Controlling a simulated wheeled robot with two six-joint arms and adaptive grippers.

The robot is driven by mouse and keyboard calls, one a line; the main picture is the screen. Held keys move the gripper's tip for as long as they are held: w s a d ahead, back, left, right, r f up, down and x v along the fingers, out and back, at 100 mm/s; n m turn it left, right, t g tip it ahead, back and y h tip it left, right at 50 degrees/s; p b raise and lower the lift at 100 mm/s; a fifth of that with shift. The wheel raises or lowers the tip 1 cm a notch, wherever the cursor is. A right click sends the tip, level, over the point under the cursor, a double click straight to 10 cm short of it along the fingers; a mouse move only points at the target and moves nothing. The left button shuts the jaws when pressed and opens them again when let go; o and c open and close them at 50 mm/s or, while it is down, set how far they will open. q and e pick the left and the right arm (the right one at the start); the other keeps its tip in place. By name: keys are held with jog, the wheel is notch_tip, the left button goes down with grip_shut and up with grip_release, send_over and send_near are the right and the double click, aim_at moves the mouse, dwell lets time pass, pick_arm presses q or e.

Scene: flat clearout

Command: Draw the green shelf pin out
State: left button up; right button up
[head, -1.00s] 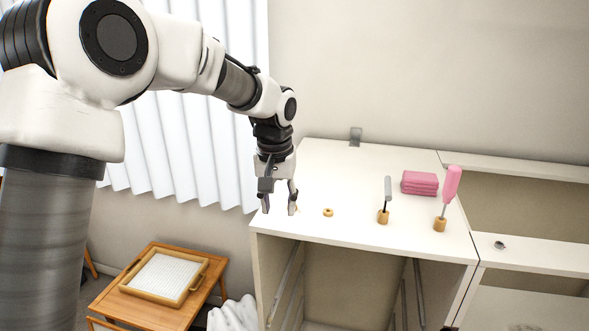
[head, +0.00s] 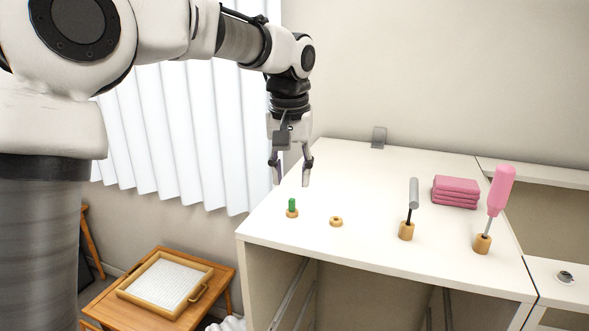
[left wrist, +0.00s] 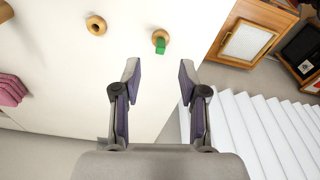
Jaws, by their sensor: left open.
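The green shelf pin (head: 292,204) stands upright in a small wooden ring holder (head: 292,214) near the left front of the white cabinet top. It also shows in the left wrist view (left wrist: 160,47), beyond and between my fingertips. My left gripper (head: 291,184) is open and empty, pointing down. In the head view its fingertips are above the pin in the picture; in the left wrist view (left wrist: 159,68) they are apart from it. My right gripper is in no frame.
An empty wooden ring (head: 336,221) sits right of the pin. A grey-handled tool (head: 413,195) and a pink-handled tool (head: 501,190) stand in wooden holders. Folded pink cloths (head: 456,191) lie behind. A wooden tray (head: 150,307) rests on a low table at lower left.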

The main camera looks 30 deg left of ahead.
aim_at(292, 200)
pick_arm(q)
jog(key=f, duration=0.6)
jog(key=shift+w+a+f, duration=0.1)
jog(key=shift+w+a, duration=0.1)
jog(key=shift+w, duration=0.2)
jog(key=shift+s, duration=0.1)
grip_shut()
